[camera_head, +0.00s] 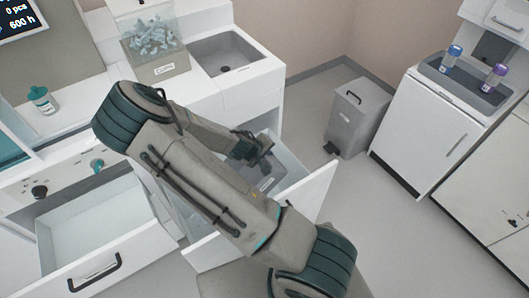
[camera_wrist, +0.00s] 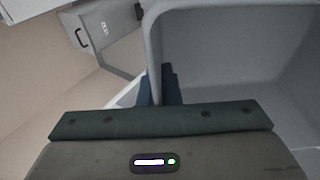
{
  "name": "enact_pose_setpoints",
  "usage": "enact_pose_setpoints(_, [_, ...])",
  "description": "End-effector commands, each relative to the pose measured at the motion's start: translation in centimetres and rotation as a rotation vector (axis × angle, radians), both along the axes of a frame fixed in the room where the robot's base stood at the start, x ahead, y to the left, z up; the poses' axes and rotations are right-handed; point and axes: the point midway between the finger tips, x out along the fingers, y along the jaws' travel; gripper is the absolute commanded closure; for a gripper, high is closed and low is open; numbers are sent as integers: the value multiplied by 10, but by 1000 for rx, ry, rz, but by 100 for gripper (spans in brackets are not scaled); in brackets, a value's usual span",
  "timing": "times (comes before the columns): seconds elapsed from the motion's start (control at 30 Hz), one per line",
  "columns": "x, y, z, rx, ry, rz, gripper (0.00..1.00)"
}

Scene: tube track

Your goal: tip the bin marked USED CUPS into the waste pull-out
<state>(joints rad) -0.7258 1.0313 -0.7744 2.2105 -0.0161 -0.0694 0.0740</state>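A grey bin (camera_head: 283,158) shows at the white pull-out (camera_head: 310,195), partly hidden behind my arm. In the wrist view the bin (camera_wrist: 235,55) is large and close, and the part of its inside that shows is bare. Its marking cannot be read. My gripper (camera_head: 258,150) is down at this bin. In the wrist view my gripper's dark fingers (camera_wrist: 160,88) are on either side of the bin's wall, close against it. I cannot tell whether the bin rests in the pull-out or is held above it.
A clear-topped box (camera_head: 155,45) of pale blue pieces stands beside the sink (camera_head: 228,58). A grey pedal bin (camera_head: 357,115) stands on the floor beyond the pull-out. An open white drawer (camera_head: 100,235) juts out at left. Floor is free at right.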

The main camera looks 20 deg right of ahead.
Motion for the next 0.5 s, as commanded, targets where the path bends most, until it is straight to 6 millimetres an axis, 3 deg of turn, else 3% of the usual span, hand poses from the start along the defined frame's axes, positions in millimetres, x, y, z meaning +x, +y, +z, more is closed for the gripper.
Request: enact_pose_setpoints(0.5, [0,-3,-20,218,49,-4,100])
